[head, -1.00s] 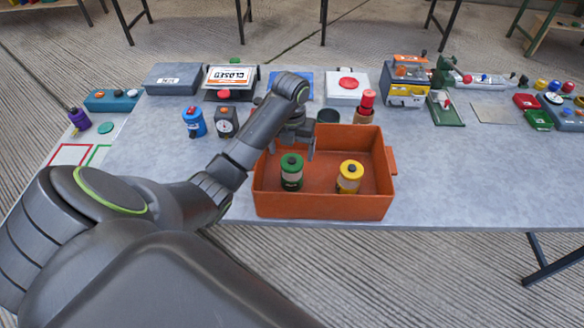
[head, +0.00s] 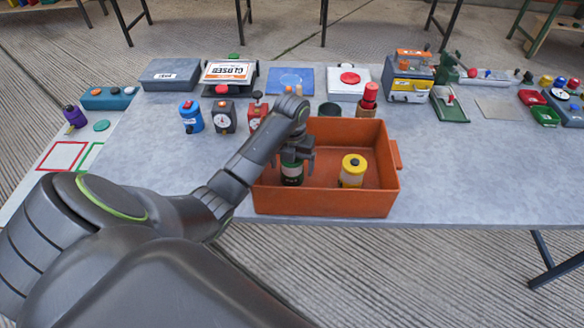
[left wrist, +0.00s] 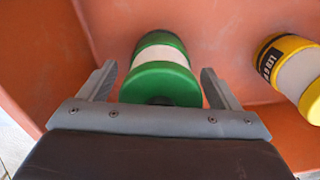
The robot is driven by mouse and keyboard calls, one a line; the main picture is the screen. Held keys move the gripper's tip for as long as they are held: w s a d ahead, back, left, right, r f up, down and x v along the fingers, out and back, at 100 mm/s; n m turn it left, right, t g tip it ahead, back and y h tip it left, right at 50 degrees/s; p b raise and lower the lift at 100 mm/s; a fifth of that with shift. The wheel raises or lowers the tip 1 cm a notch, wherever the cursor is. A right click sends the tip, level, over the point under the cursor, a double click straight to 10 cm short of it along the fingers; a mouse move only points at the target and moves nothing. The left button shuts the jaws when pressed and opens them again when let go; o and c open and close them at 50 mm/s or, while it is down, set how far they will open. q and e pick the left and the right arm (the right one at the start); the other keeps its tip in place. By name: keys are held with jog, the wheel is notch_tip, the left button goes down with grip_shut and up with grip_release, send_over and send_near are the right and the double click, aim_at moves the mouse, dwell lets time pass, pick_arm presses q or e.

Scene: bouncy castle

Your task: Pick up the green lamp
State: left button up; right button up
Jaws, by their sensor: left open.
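The green lamp (head: 292,178) stands upright in the left part of the orange crate (head: 330,203). It has a pale band around its middle. In the left wrist view the green lamp (left wrist: 160,75) sits between the two fingers of my left gripper (left wrist: 161,88). My left gripper (head: 297,157) is open and comes down from above over the lamp's top, with a gap visible on each side of it. The gripper hides the lamp's top in the head view. My right gripper is not in view.
A yellow lamp (head: 353,171) stands in the same crate, to the right; it also shows in the left wrist view (left wrist: 290,70). The crate walls surround both lamps. Behind the crate are a red lamp (head: 369,97) and a dark cup (head: 329,109).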

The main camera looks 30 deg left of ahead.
pick_arm(q)
jog(key=shift+c, duration=0.4)
jog(key=c, duration=1.2)
